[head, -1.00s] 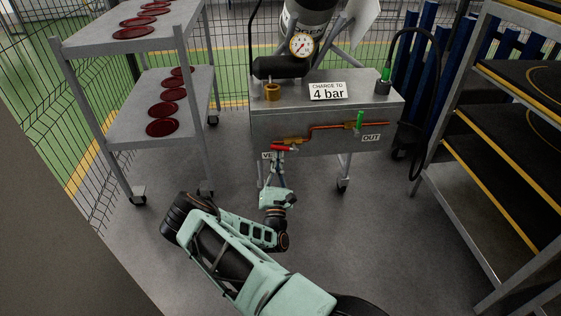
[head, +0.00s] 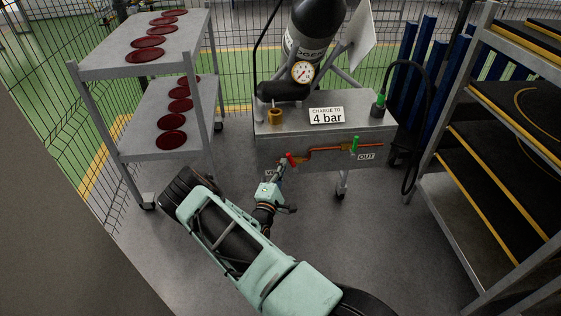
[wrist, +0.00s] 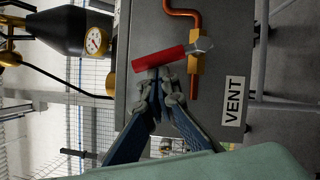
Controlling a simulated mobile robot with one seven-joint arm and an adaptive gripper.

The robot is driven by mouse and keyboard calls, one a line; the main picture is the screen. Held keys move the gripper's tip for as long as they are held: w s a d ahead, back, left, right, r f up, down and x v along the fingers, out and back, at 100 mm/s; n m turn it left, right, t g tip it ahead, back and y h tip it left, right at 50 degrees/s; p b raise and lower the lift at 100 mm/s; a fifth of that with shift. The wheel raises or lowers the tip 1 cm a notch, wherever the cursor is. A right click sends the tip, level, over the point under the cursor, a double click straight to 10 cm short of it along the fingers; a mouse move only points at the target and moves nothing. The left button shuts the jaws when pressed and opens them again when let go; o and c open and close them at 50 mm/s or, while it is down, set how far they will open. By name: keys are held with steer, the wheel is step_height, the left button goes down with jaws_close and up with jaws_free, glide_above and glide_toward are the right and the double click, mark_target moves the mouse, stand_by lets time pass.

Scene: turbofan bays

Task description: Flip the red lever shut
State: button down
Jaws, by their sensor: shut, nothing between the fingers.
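The red lever (head: 290,159) is on the brass vent valve at the left end of the copper pipe on the cart's front. In the wrist view the lever (wrist: 158,60) lies across the line of the pipe, slightly tilted, with its pivot nut at one end. The brass valve body (wrist: 196,76) is beside it, near the VENT label (wrist: 233,100). My gripper (wrist: 162,80) is shut and empty, its fingertips close against the lever's side; I cannot tell whether they touch. In the head view my gripper (head: 283,167) is just below and left of the lever, partly hiding the valve.
A green lever (head: 355,145) stands upright by the OUT label (head: 366,157). The gauge (head: 303,72) and black bottle are above the cart. A shelf of red discs (head: 172,122) is at left, a rack (head: 462,205) at right. Floor right of my arm is clear.

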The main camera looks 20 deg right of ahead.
steer(key=shift+s+d+r+m+g+p, duration=0.25)
steer(key=shift+d+r+m+g+p, duration=0.4)
steer(key=shift+m+p, duration=0.6)
steer(key=shift+d+r, duration=0.1)
steer(key=shift+d, duration=0.2)
steer(key=shift+a, duration=0.1)
steer(key=s+a+b, duration=0.1)
steer(key=s+a, duration=0.4)
steer(key=a, duration=0.5)
steer(key=shift+s, duration=0.35)
